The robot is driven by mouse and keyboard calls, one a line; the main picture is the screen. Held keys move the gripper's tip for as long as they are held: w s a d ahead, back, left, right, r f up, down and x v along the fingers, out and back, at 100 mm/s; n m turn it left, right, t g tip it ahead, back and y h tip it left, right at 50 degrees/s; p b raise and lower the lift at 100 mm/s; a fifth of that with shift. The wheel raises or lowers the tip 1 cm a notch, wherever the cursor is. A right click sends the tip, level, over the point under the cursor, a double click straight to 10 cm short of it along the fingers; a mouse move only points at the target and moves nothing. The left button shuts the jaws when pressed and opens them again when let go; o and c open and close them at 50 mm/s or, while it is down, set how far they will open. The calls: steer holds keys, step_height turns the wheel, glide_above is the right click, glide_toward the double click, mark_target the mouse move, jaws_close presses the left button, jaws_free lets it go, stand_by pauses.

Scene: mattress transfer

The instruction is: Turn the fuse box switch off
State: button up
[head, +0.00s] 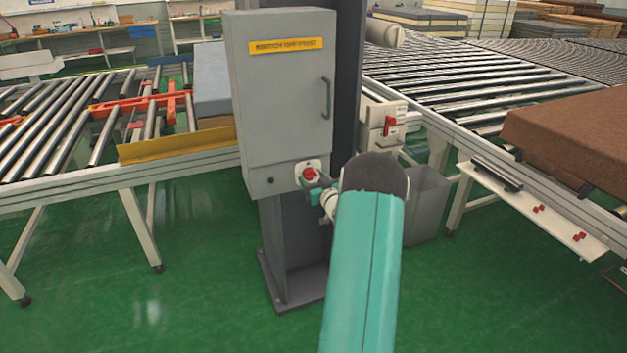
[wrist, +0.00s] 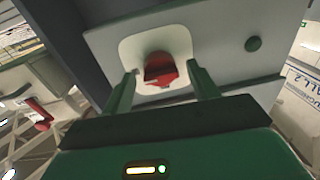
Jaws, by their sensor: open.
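The fuse box (head: 280,100) is a grey cabinet on a dark post, with a yellow label on its door. Its red switch (head: 309,174) sits on a pale plate low on the front, right of centre. My gripper (head: 318,184) is at the switch, at the end of my teal arm. In the wrist view the red switch (wrist: 160,70) lies beyond and between the two green fingers of my gripper (wrist: 164,84). The fingers are apart, one on each side, and I cannot tell whether either touches it.
A roller conveyor (head: 60,130) with a yellow edge plate runs on the left. Another conveyor (head: 480,75) with a brown mattress (head: 570,135) is on the right. A grey bin (head: 428,205) stands right of the post. The green floor in front is clear.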

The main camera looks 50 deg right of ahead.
steer(key=shift+w, duration=0.15)
steer(key=shift+c, duration=0.3)
steer(key=c, duration=0.9)
steer(key=shift+o, duration=0.2)
steer(key=shift+d, duration=0.1)
